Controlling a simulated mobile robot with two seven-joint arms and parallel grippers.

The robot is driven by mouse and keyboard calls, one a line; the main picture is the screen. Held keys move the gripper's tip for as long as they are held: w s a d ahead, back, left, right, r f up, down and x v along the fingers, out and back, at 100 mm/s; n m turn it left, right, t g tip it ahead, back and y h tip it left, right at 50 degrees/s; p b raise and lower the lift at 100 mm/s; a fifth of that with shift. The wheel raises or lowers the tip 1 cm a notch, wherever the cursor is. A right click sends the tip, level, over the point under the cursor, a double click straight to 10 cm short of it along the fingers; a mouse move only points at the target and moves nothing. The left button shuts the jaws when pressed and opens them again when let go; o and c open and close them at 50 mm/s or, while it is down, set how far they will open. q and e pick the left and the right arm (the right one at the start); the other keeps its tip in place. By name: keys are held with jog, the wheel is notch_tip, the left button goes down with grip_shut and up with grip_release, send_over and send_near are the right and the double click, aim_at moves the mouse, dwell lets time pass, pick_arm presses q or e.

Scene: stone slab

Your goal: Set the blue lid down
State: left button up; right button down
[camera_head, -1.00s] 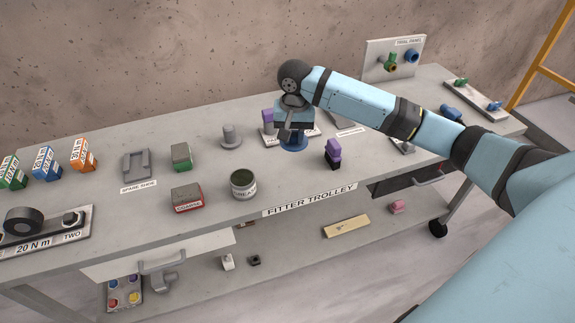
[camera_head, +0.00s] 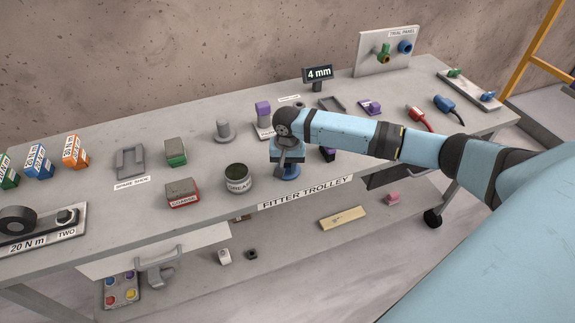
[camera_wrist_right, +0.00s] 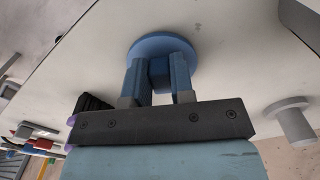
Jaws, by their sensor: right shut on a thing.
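The blue lid (camera_head: 291,172) is a round disc with a raised grip. It shows in the right wrist view as a wide blue flange (camera_wrist_right: 150,45). My right gripper (camera_head: 287,160) is shut on the lid's grip, with its fingers (camera_wrist_right: 157,85) on either side. The lid is over the trolley top near the front edge, right of the open grease tin (camera_head: 238,180) and apart from it. I cannot tell whether the lid touches the top. My left gripper is not in view.
The trolley top (camera_head: 110,215) holds a red-based block (camera_head: 182,193), a green-based block (camera_head: 176,152) and a grey flanged peg (camera_head: 225,131). A purple block (camera_head: 263,111) stands behind my gripper. A purple and black piece (camera_head: 327,154) is partly hidden by my arm.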

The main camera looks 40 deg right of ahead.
aim_at(287, 166)
jog(key=c, duration=1)
grip_release()
jog(key=shift+f, duration=0.1)
notch_tip(287, 166, up, 12)
jog(key=shift+r, duration=0.2)
